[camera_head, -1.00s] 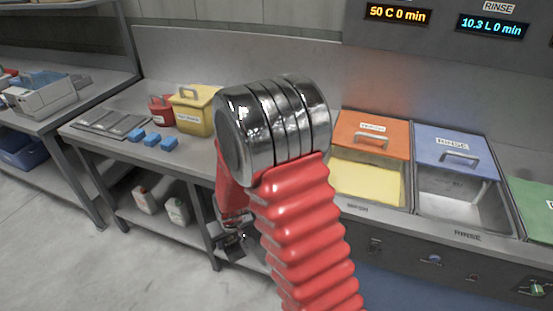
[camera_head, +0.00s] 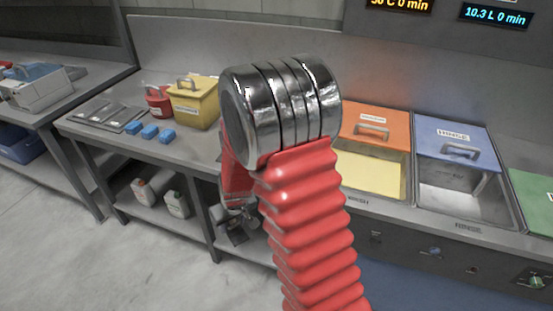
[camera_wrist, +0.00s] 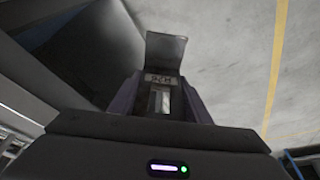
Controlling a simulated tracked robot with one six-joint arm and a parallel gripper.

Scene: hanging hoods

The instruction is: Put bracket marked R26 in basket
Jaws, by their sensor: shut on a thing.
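My gripper (camera_wrist: 160,98) is shut on a grey metal bracket (camera_wrist: 166,52) in the wrist view. In the head view my gripper (camera_head: 238,222) hangs low in front of the counter's lower shelf, partly hidden by my red arm. A blue bin (camera_head: 24,145) stands on the lower shelf at far left, and a grey container (camera_head: 42,88) sits on the table above it. I cannot tell which is the basket.
The counter (camera_head: 190,148) holds a yellow box (camera_head: 193,105), a red pot (camera_head: 158,101), blue blocks (camera_head: 150,131) and grey trays (camera_head: 105,113). White jugs (camera_head: 176,204) stand on its shelf. Sinks with orange (camera_head: 375,122) and blue (camera_head: 455,137) lids are at right. Floor at lower left is clear.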

